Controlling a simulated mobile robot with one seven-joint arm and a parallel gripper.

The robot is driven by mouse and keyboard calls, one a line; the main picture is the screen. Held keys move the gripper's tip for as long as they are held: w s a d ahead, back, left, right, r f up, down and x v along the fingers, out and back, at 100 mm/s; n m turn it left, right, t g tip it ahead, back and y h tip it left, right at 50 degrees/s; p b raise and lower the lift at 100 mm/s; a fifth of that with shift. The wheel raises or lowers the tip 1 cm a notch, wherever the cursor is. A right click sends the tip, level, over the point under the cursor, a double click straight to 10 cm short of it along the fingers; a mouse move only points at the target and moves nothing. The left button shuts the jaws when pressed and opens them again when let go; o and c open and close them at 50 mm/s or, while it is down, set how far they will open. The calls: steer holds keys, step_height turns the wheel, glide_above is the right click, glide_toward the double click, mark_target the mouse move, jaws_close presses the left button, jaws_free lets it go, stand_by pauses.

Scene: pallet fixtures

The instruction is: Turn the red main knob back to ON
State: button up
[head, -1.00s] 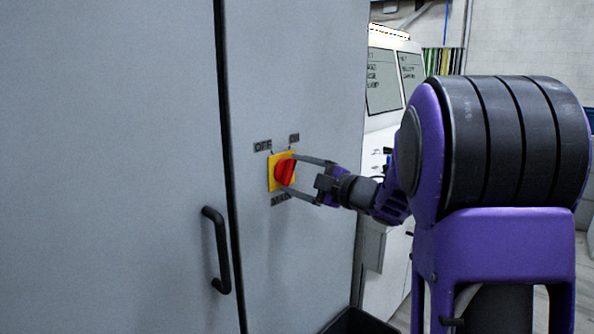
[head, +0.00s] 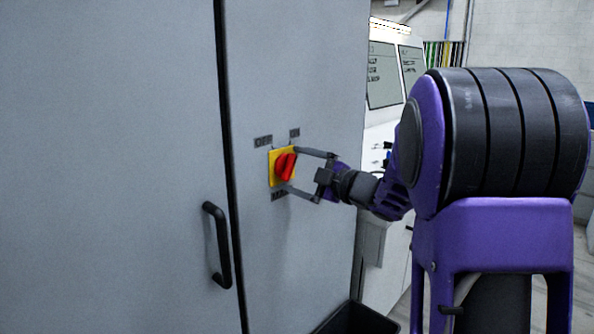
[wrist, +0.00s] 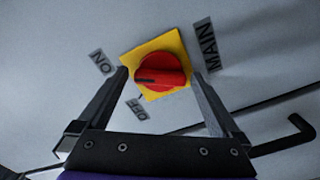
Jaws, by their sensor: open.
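The red main knob (head: 285,166) sits on a yellow square plate (head: 275,181) on the grey cabinet door. In the wrist view, the knob (wrist: 162,72) has a dark mark pointing left, between the ON label (wrist: 102,62) and the OFF label (wrist: 137,108). My gripper (head: 292,169) is open in front of the plate, one finger above the knob and one below. In the wrist view, the fingers of my gripper (wrist: 160,74) stand on either side of the knob, with gaps. Whether the tips touch the plate is unclear.
A MAIN label (wrist: 206,44) is beside the plate. A black door handle (head: 217,247) sticks out at lower left. A dark bin (head: 358,320) stands below the knob at the cabinet's foot. A console with screens (head: 384,72) is behind my arm.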

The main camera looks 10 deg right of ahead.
steer(key=v, duration=1.7)
steer(key=shift+s+b, duration=0.15)
steer(key=shift+b, duration=0.3)
steer(key=shift+d+r, duration=0.1)
